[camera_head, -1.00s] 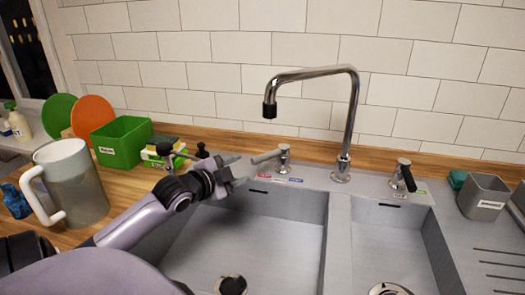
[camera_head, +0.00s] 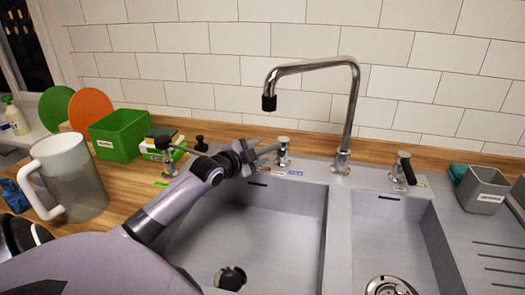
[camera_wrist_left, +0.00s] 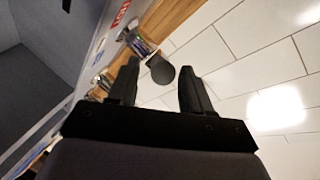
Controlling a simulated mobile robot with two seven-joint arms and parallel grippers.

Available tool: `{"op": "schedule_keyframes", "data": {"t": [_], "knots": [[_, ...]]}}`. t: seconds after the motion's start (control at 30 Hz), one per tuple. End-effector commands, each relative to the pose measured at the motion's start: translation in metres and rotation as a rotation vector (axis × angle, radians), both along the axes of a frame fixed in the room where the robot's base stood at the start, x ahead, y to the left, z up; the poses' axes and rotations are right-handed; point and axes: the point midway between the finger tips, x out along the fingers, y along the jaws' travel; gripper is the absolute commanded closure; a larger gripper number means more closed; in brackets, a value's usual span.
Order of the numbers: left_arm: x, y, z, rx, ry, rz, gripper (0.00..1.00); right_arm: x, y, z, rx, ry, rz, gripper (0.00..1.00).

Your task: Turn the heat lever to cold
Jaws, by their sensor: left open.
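The heat lever (camera_head: 283,151) is a chrome post behind the left basin with its handle pointing left. A red label (camera_head: 265,169) and a blue label (camera_head: 295,173) sit in front of it. My left gripper (camera_head: 256,151) is open at the handle's left end and partly hides it. In the left wrist view the lever's dark rounded handle end (camera_wrist_left: 162,70) appears between the open fingertips of the left gripper (camera_wrist_left: 159,76). I cannot tell whether a finger touches it. My right gripper is not in view.
The tall chrome faucet (camera_head: 352,110) stands right of the lever, with another black-handled lever (camera_head: 404,168) farther right. A green box (camera_head: 120,137), sponges (camera_head: 163,147) and a pitcher (camera_head: 75,180) stand left. The left basin (camera_head: 255,225) is open below the arm.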

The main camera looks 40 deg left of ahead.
Motion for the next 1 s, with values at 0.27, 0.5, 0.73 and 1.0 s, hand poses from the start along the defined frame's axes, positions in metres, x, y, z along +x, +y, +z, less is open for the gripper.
{"op": "schedule_keyframes", "data": {"t": [0.27,0.5,0.73,1.0], "knots": [[0.023,0.003,-0.005,0.000,-0.001,0.001,0.51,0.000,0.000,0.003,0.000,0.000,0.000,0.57],[0.026,0.003,-0.006,0.000,-0.001,-0.001,0.51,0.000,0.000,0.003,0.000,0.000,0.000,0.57],[0.026,0.003,-0.006,0.000,-0.001,-0.001,0.73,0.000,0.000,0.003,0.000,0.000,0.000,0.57],[0.026,0.003,-0.007,0.000,0.000,0.000,1.00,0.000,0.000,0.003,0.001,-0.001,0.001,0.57]]}}
